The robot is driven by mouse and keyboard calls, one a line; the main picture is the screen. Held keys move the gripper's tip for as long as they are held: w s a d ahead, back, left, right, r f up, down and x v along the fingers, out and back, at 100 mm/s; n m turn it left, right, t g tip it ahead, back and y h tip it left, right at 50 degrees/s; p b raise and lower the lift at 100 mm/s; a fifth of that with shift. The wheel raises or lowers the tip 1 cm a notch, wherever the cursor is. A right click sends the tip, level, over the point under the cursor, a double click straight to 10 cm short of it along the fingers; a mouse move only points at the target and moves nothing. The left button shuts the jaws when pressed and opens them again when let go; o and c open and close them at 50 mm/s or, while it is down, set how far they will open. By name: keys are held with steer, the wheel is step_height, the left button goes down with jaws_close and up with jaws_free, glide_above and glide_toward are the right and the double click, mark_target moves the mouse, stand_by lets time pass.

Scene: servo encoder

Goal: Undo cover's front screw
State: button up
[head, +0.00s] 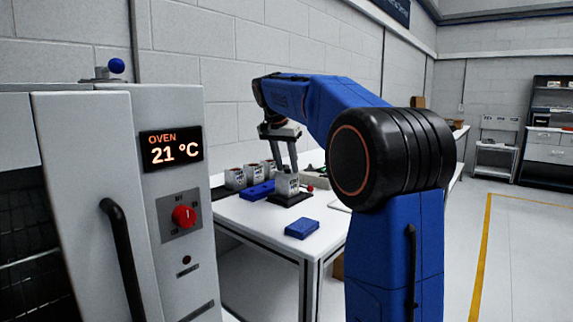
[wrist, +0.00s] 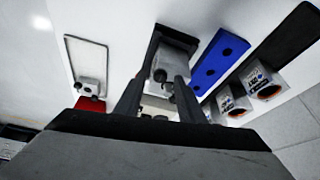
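A grey boxy unit (head: 287,187), which looks like the servo with its cover, stands on a black base (head: 290,199) on the white table. It also shows in the wrist view (wrist: 176,60), with small dark screw-like parts (wrist: 160,75) on its near side. I cannot tell which is the front screw. My gripper (head: 287,170) points down at the unit from above. In the wrist view my gripper (wrist: 161,82) has its two fingers clearly apart, with the unit beyond and between them. Whether the fingertips touch it cannot be told.
A blue holder with holes (wrist: 222,62) and several grey units with orange rings (wrist: 268,82) lie beside it. A blue block (head: 302,229) lies near the table's front edge. A white plate (wrist: 88,60) and a red part (wrist: 90,104) are opposite. An oven (head: 172,230) stands left.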

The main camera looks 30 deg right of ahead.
jaws_close()
steer(key=shift+n, duration=0.3)
steer(key=n, duration=0.1)
steer(key=n+t+y, duration=0.1)
steer(key=n, duration=0.1)
steer(key=shift+s+d, duration=0.15)
steer(key=shift+s, duration=0.05)
steer(key=n+y, duration=0.1)
steer(key=n, duration=0.3)
steer(key=shift+d+t, duration=0.15)
steer(key=shift+t, duration=0.25)
steer(key=n+y, duration=0.1)
steer(key=n, duration=0.2)
steer(key=n+y, duration=0.2)
steer(key=n, duration=0.1)
steer(key=shift+d, duration=0.2)
steer(key=shift+n, duration=0.4)
